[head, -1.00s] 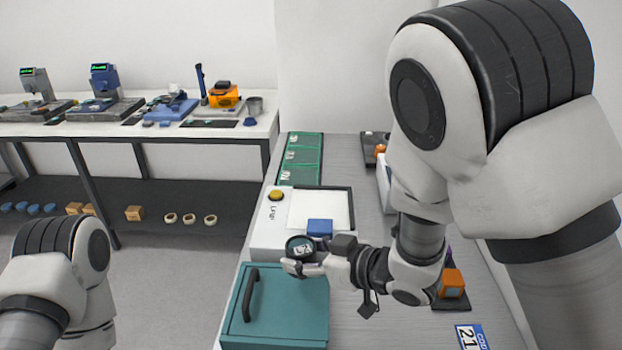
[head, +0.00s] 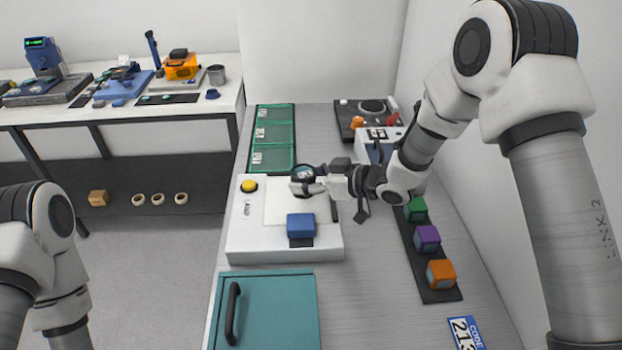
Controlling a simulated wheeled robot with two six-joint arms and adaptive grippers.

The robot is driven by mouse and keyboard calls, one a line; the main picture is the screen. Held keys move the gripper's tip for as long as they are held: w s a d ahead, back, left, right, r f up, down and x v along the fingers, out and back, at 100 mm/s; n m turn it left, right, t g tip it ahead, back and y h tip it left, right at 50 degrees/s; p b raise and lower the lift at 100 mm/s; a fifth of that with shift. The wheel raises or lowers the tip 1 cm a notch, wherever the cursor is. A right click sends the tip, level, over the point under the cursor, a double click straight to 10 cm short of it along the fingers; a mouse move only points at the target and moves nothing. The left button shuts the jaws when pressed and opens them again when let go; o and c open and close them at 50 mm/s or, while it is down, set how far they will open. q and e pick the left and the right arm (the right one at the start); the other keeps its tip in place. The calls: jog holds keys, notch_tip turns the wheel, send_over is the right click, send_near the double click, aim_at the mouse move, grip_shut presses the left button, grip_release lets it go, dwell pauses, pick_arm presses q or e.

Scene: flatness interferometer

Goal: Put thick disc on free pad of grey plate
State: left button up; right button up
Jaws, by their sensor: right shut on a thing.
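My right gripper (head: 309,186) is shut on a round disc (head: 303,173) with a dark rim and a shiny, patterned face. It holds the disc above the white lamp unit (head: 240,238), behind the blue block (head: 301,226). The fingers hide part of the disc, so its thickness is hard to judge. A dark grey plate (head: 348,132) lies at the back right of the bench, with a ring and small coloured parts on it. I cannot make out a free pad there. My left arm shows at the left edge, but its gripper is out of view.
A teal box (head: 285,300) with a dark handle stands in front. A green tray (head: 272,112) lies at the back left. A black strip (head: 438,297) carries green, purple and orange blocks at the right. Bare bench lies between strip and box.

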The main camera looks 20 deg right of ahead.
jog(key=shift+w+d, duration=0.7)
jog(key=shift+w, duration=0.1)
notch_tip(320, 180, down, 4)
jog(key=shift+w+r+p, duration=0.15)
jog(key=shift+r+p, duration=0.1)
jog(key=shift+p, duration=0.5)
jog(key=shift+f, duration=0.25)
pick_arm(q)
jog(key=shift+r, duration=0.85)
pick_arm(e)
jog(key=o, duration=1.4)
